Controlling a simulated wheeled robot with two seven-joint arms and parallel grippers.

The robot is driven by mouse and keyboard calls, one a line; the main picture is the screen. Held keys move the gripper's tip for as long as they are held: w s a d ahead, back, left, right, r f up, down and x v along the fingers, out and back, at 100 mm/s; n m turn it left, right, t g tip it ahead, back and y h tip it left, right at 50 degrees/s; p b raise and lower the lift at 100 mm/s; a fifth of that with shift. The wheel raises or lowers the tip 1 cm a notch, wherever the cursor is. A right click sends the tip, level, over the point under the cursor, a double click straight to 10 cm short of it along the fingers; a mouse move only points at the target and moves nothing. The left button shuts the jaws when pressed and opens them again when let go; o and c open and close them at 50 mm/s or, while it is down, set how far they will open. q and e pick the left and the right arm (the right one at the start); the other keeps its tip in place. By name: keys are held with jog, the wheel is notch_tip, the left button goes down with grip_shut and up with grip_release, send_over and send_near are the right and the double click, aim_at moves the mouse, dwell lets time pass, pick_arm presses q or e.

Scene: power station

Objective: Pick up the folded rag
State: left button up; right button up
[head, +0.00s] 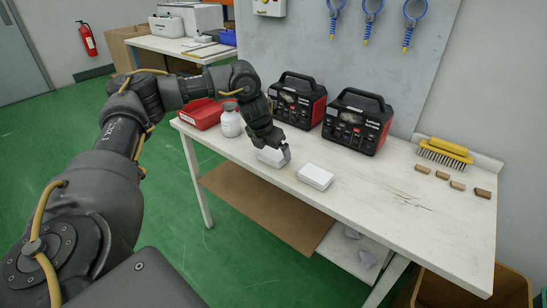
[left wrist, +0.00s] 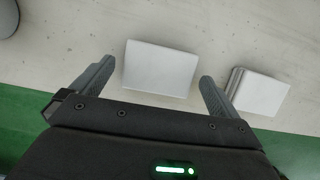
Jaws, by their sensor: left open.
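Two white, flat, rectangular things lie on the table. One white block (head: 270,156) is below my left gripper; in the left wrist view this plain block (left wrist: 160,68) lies between and slightly beyond the open fingers. The other, a white stack (head: 315,176), lies to its right; in the left wrist view the stack (left wrist: 260,92) shows layered lines along its left edge, outside the right finger. I cannot tell for sure which is the folded rag. My left gripper (head: 285,154) is open and empty, and it also shows in the left wrist view (left wrist: 155,80). My right gripper is out of view.
A white bottle (head: 230,122) and red bin (head: 201,113) stand left of the gripper. Two black-red power units (head: 357,121) stand behind. A yellow brush (head: 444,152) and several small brown blocks (head: 457,185) lie right. The table's (head: 400,215) middle right is clear.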

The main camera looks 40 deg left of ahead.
pick_arm(q)
jog(key=shift+w+f, duration=0.15)
jog(key=shift+f, duration=0.35)
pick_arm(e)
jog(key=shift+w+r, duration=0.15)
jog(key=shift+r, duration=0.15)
pick_arm(q)
jog(key=c, duration=0.9)
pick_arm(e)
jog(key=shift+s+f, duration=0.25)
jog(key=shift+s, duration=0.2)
